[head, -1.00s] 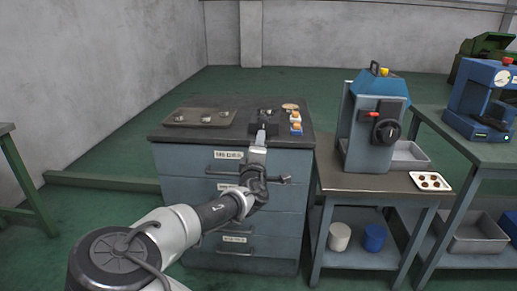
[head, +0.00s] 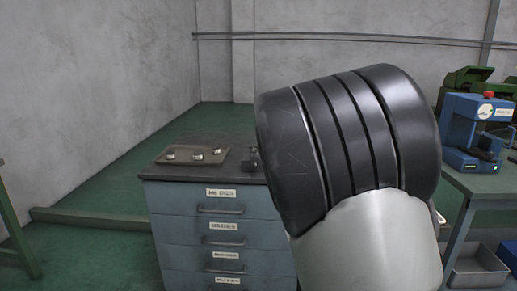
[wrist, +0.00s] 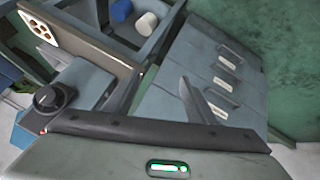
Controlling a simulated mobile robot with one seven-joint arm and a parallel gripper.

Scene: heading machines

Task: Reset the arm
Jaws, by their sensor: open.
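My arm (head: 350,150) fills the middle and right of the head view, a dark ribbed joint above a pale link, close to the camera. My gripper is not visible in the head view. In the wrist view the fingers of my gripper (wrist: 197,90) stand up near the middle, apart, with nothing seen between them. Behind them is the front of the blue-grey drawer cabinet (wrist: 215,65), seen tilted. The cabinet also stands left of my arm in the head view (head: 180,222), its drawers shut.
A tray (head: 192,155) with several small metal parts lies on the cabinet top. A blue machine (head: 475,125) stands on a bench at the right. Green floor is open at the left.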

